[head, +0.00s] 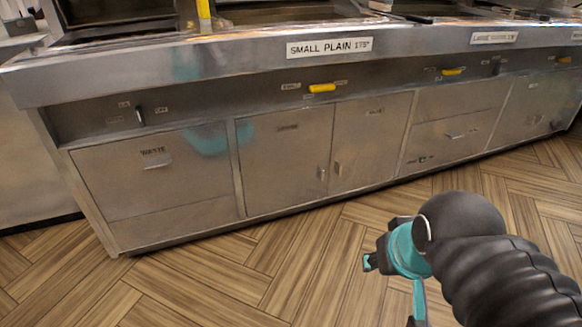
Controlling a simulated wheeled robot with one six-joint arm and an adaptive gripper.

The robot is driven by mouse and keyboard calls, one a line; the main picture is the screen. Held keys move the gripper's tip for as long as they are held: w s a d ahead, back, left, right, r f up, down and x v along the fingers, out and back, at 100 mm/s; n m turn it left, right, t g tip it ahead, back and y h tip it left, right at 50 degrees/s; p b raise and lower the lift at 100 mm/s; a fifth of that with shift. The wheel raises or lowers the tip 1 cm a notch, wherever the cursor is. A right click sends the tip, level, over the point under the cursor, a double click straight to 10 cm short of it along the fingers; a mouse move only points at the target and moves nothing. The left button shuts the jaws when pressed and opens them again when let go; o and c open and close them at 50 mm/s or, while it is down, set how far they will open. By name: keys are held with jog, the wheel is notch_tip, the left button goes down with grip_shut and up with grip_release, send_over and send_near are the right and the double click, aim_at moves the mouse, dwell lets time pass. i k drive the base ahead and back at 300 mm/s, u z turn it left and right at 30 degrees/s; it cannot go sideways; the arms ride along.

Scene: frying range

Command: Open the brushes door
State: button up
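Two cabinet doors stand side by side in the steel front under the "SMALL PLAIN" sign. The left door (280,165) has a small label, too small to read for sure, and a handle (321,173) at its lower right. The right door (370,145) has its own label, also unclear, and a handle (337,168) at its lower left. Both doors are shut. I cannot tell for sure which is the brushes door. My gripper (370,262) hangs over the floor, in front of and apart from the doors, touching nothing visible. Its fingers are too small and side-on to judge.
A wide panel labelled "WASTE" (150,175) with a handle is to the left. A drawer-like panel (450,133) is to the right. Yellow handles (322,88) stick out under the counter edge (200,72). The wooden floor (220,285) before the cabinets is clear.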

aim_at(285, 155)
jog(key=u, duration=0.4)
jog(key=k, duration=0.5)
jog(key=u, duration=1.1)
jog(key=i, duration=1)
jog(key=z, duration=0.95)
jog(key=i, duration=0.55)
jog(key=z, duration=0.55)
